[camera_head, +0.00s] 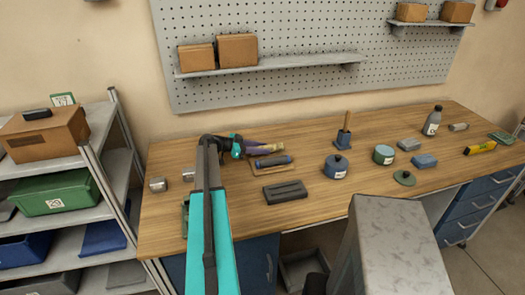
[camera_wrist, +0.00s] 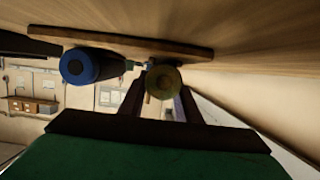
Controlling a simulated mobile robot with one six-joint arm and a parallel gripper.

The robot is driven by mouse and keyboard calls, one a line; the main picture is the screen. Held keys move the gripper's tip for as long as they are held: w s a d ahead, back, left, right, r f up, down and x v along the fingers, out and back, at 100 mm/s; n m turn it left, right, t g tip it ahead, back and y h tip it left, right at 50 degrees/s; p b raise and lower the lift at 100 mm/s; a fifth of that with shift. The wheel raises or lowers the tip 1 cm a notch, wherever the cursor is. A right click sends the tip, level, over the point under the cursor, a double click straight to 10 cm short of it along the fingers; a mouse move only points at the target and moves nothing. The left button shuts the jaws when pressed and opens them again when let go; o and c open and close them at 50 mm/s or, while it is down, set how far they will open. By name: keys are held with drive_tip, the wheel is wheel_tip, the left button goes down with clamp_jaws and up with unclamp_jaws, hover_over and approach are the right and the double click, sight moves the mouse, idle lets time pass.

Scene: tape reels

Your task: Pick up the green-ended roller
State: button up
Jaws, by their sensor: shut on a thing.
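The green-ended roller, with a dull olive-green round end, sits between the two fingers of my gripper in the wrist view (camera_wrist: 163,81). My gripper (camera_wrist: 163,98) is shut on it. In the head view my gripper (camera_head: 252,150) is over the left part of the table, and the olive roller (camera_head: 267,150) shows there only in part. A blue-ended roller (camera_wrist: 78,66) is beside it, at the wooden board (camera_wrist: 150,43); it also lies on the board in the head view (camera_head: 273,161). I cannot tell whether the held roller touches the board.
A dark grey block (camera_head: 285,191) lies in front of the board. Metal cylinders (camera_head: 158,184) are at the left. The back of the table has free room.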

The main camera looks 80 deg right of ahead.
sight(262, 147)
drive_tip(key=shift+r+b, duration=0.65)
drive_tip(key=shift+r, duration=0.2)
drive_tip(key=shift+s+a+r+b, duration=0.15)
drive_tip(key=shift+a+r+b, duration=0.1)
drive_tip(key=shift+r+b, duration=0.4)
drive_tip(key=s+a+b, duration=0.1)
drive_tip(key=s+a, duration=0.1)
drive_tip(key=a, duration=0.2)
drive_tip(key=s+a+r+b, duration=0.1)
drive_tip(key=s+a+b, duration=0.1)
drive_tip(key=a, duration=0.3)
drive_tip(key=s+a+b, duration=0.2)
drive_tip(key=a, duration=0.3)
drive_tip(key=shift+s+r, duration=0.25)
drive_tip(key=shift+r, duration=0.1)
